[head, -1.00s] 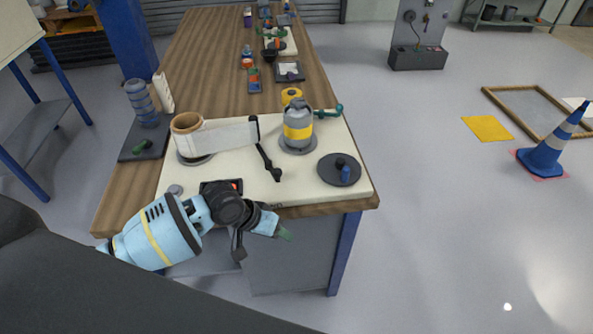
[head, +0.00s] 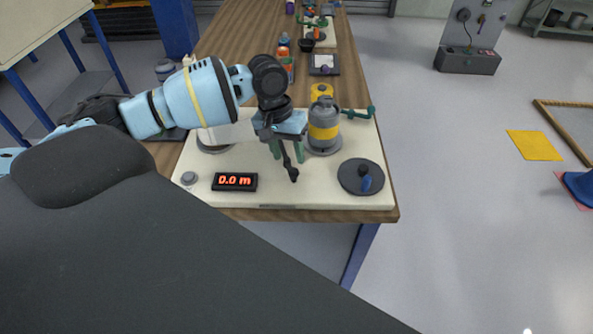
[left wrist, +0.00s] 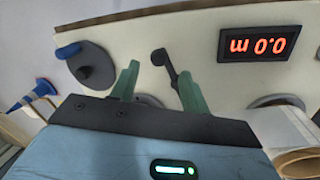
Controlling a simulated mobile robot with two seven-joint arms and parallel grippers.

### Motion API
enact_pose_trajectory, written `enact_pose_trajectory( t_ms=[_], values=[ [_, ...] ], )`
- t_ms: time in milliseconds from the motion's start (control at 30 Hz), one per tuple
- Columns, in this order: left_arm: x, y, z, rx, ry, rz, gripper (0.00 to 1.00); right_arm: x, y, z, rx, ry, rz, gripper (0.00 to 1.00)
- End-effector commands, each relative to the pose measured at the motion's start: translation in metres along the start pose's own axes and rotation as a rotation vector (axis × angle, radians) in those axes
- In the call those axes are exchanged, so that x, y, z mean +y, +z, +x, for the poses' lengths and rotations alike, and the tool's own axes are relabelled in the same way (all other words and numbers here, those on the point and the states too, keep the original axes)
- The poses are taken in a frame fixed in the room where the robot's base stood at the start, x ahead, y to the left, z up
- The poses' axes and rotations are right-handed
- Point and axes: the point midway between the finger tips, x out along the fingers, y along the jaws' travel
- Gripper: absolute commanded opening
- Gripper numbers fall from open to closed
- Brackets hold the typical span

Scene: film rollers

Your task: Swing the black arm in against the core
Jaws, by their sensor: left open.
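The black arm (head: 290,171) is a thin dark lever on the cream board, its knobbed end toward the front edge. The core is probably the grey cylinder with a yellow band (head: 323,132), just right of it and apart from its visible part. My left gripper (head: 288,153) is open, its green fingers pointing down over the lever. In the left wrist view the lever's knobbed end (left wrist: 160,57) shows between the spread fingers (left wrist: 158,72); I cannot tell if they touch it. My forearm and gripper hide the lever's far end and most of the white film. My right gripper is out of view.
A display reading 0.0 m (head: 235,182) and a grey button (head: 189,178) lie along the board's front left. A dark disc with a blue handle (head: 361,177) is at front right. The film roll (left wrist: 297,160) shows in the left wrist view.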

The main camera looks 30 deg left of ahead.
Motion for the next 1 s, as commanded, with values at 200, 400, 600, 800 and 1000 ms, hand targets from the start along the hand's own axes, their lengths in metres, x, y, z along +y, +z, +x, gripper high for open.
enact_pose_trajectory(
  t_ms=[200, 400, 600, 800, 1000],
  values=[
    [0.0, 0.001, 0.032, -0.004, 0.0, 0.0, 0.46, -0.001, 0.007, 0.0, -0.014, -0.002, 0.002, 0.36],
    [0.001, 0.001, 0.059, -0.003, 0.001, 0.001, 0.46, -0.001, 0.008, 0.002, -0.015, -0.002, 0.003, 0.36],
    [0.0, 0.0, 0.072, 0.001, 0.001, 0.0, 0.46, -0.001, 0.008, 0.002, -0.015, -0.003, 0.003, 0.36],
    [0.0, 0.0, 0.074, 0.001, 0.001, 0.001, 0.46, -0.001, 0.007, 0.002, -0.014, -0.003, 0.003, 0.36],
    [0.001, 0.0, 0.074, 0.001, 0.001, 0.001, 0.32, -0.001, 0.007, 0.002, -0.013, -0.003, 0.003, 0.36]
  ],
)
